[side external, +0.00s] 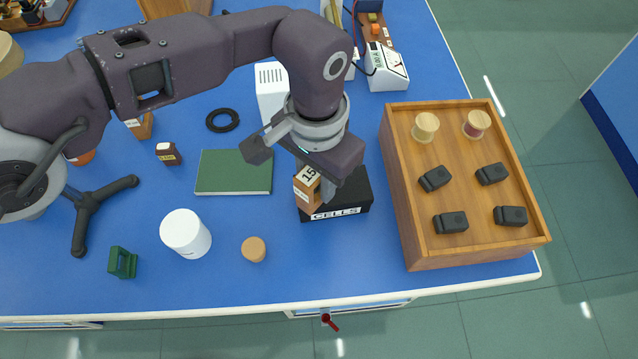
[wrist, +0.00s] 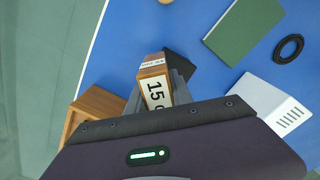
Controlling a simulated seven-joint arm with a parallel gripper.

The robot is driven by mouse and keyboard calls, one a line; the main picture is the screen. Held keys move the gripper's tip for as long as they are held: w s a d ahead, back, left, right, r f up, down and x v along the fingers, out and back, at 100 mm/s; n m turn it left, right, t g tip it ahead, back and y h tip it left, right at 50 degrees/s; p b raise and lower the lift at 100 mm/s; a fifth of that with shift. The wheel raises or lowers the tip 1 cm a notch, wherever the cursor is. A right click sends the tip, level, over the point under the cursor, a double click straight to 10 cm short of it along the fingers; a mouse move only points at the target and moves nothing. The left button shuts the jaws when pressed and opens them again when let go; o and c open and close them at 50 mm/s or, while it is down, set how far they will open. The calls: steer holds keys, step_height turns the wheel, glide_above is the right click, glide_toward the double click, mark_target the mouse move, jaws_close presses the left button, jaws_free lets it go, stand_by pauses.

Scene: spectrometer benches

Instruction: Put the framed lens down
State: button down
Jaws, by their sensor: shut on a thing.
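The framed lens (side external: 306,188) shows as a small wooden block with a white label reading "15" on its face. In the wrist view the framed lens (wrist: 153,85) sits between the fingers, its label facing the camera. My gripper (side external: 327,188) is shut on it, pointing down. The black box labelled "CELLS" (side external: 338,212) is directly below or behind it in the side view. I cannot tell whether the frame touches the box. The lens glass is not visible.
A raised wooden tray (side external: 408,235) with spools and black clips stands close on the right. A green book (side external: 234,172), black ring (side external: 222,120), white jar (side external: 186,234), cork (side external: 254,250) and white device (side external: 271,90) surround the gripper.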

mark_target(317, 191)
steer(key=shift+f, duration=1.35)
steer(key=shift+f, duration=0.2)
steer(key=c, duration=1.1)
jaws_free()
step_height(317, 191, up, 8)
